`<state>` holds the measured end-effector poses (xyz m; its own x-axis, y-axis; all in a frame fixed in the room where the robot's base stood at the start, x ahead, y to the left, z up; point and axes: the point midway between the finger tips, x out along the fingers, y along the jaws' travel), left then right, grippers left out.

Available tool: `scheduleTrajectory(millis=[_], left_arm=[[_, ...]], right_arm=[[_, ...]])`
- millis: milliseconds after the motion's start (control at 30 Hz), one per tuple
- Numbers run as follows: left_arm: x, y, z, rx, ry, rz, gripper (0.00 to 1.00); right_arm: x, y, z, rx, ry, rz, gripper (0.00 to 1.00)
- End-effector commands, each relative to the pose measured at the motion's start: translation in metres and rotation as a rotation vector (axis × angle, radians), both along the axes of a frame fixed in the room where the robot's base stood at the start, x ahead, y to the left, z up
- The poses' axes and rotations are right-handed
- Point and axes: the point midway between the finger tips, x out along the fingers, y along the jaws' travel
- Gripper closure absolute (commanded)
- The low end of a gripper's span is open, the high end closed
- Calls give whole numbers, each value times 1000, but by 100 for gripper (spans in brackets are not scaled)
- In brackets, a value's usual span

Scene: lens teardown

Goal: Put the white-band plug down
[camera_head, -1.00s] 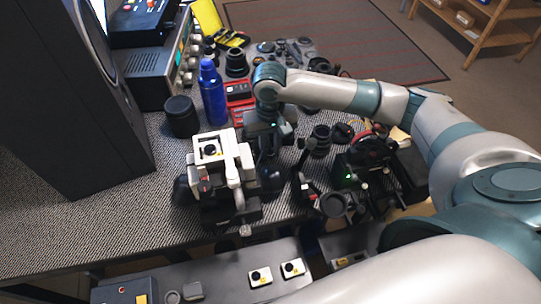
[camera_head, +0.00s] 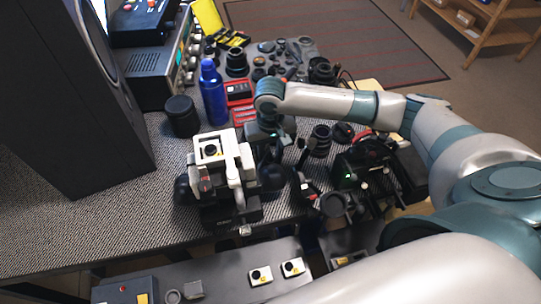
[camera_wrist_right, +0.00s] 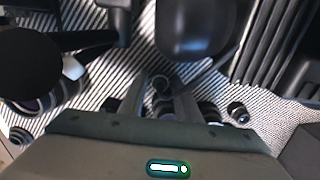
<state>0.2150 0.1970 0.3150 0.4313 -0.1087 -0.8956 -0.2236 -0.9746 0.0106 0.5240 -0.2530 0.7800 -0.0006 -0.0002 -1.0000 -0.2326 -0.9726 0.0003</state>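My right gripper (camera_wrist_right: 160,95) points down at the striped worktop in the right wrist view. Its two fingers are close together, on either side of a small dark round piece that looks like the white-band plug (camera_wrist_right: 161,84). Its white band cannot be made out. In the head view my right wrist hangs over the bench behind the white-topped fixture (camera_head: 211,149), and its fingertips are hidden. My left gripper is not in view.
A blue bottle (camera_head: 212,92) and a black cylinder (camera_head: 181,116) stand left of my right wrist. A red box (camera_head: 238,91) lies behind it. Black lens parts (camera_head: 320,140) crowd the right side. Small round parts (camera_wrist_right: 238,112) lie beside the gripper. The bench's front left is clear.

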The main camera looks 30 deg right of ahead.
Motion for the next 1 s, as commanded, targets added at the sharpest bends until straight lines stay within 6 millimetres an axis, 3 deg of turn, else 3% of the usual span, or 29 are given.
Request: scheduleTrajectory(millis=[533,767,1000], left_arm=[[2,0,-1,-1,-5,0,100],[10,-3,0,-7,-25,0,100],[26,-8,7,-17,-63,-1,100]], right_arm=[[1,0,8,1,-2,1,62],[1,0,38,1,-3,0,62],[1,0,82,1,-4,0,62]])
